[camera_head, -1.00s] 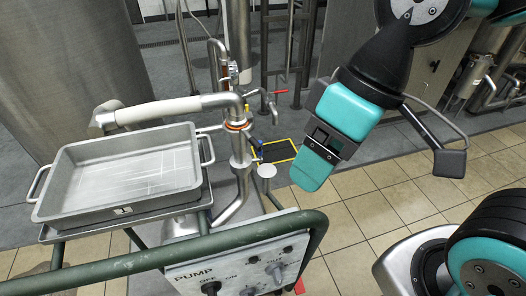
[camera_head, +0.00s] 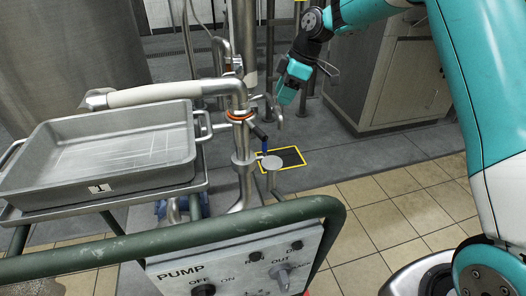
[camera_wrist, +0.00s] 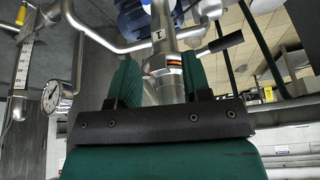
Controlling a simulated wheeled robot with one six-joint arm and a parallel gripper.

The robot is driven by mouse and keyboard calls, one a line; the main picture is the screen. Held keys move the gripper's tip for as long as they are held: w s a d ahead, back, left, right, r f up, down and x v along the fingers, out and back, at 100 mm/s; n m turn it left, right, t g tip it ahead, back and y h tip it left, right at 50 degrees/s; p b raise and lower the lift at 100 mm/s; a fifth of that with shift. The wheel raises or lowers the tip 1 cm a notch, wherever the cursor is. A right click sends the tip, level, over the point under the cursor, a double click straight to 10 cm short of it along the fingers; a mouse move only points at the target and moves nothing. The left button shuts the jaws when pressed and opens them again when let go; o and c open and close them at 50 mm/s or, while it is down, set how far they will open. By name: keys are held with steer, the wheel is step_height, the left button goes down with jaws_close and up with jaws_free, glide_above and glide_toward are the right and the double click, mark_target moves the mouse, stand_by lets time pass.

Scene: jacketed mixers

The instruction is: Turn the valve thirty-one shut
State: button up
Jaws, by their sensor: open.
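No valve number is readable in these views. A valve lever with a dark grip (camera_head: 258,131) sits on the steel pipework right of the tray, near a small blue part. In the wrist view, a lever with a black grip (camera_wrist: 227,42) sticks out to the right from a steel pipe (camera_wrist: 165,62); I cannot tell if it is the same lever. My gripper (camera_head: 285,98) is behind and right of the pipework in the head view. In the wrist view its green fingers (camera_wrist: 162,78) are spread, with the pipe seen between and beyond them. It holds nothing.
A grey metal tray (camera_head: 20,183) stands at the left. A green rail (camera_head: 150,247) and a pump panel (camera_head: 235,270) are in front. A round gauge (camera_wrist: 51,96) and a scaled tube (camera_wrist: 22,68) are left in the wrist view. Tiled floor (camera_head: 390,200) is clear at right.

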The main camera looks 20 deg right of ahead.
mark_target(265, 148)
steer(key=shift+n, duration=0.3)
steer(key=b+x, duration=0.1)
steer(key=x, duration=0.5)
steer(key=w+d+b+x, duration=0.1)
steer(key=x, duration=0.5)
steer(key=b+x, duration=0.2)
steer(key=x, duration=0.5)
steer(key=shift+w+d+f, duration=0.3)
steer(key=shift+w+d, duration=0.1)
steer(key=shift+c, duration=0.3)
jaws_close()
